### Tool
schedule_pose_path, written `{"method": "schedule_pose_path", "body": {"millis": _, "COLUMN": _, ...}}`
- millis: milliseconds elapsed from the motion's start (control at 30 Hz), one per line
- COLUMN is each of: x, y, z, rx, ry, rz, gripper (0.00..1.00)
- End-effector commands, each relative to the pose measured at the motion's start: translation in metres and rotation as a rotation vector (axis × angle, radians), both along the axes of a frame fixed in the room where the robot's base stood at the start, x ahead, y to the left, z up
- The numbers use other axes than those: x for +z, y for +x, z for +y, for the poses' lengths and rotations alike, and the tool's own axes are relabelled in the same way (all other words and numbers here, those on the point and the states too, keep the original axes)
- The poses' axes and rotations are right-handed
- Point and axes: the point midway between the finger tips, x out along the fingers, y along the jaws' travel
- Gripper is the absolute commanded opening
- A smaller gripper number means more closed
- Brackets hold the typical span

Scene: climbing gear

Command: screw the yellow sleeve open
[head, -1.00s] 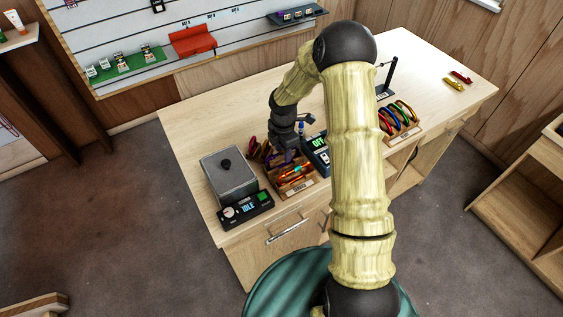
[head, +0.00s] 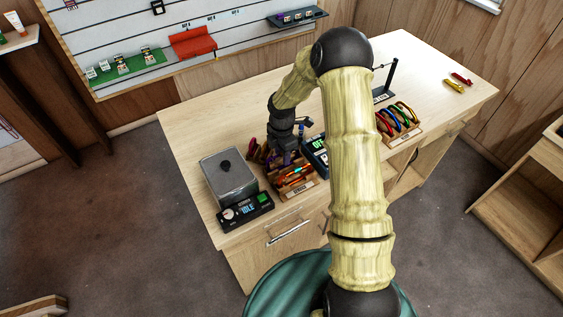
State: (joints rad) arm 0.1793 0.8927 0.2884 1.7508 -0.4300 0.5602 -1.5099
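My gripper (head: 285,157) points down over the back of an open wooden tray (head: 302,193) on the workbench. The tray holds several orange, red and dark pieces of gear. The fingertips are small and dark against the gear, so I cannot tell whether they are open or shut, or touching anything. I cannot make out the yellow sleeve with certainty. A small yellow item (head: 454,86) lies beside a red one (head: 461,78) at the bench's far right, well away from my gripper.
A grey lidded box (head: 228,178) and a control unit reading IDLE (head: 247,209) stand left of the tray. A dark device with a green display (head: 316,150) stands to its right. A rack of coloured carabiners (head: 398,120) is farther right, near a black stand (head: 388,82).

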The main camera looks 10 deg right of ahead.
Motion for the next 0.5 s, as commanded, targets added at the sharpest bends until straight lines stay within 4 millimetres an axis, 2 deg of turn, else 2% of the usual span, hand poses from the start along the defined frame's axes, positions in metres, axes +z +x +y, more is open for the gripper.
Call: {"method": "schedule_pose_path", "body": {"millis": 500, "x": -0.0002, "y": 0.0077, "z": 0.0028, "rx": 0.0, "ry": 0.001, "rz": 0.001, "gripper": 0.4}}
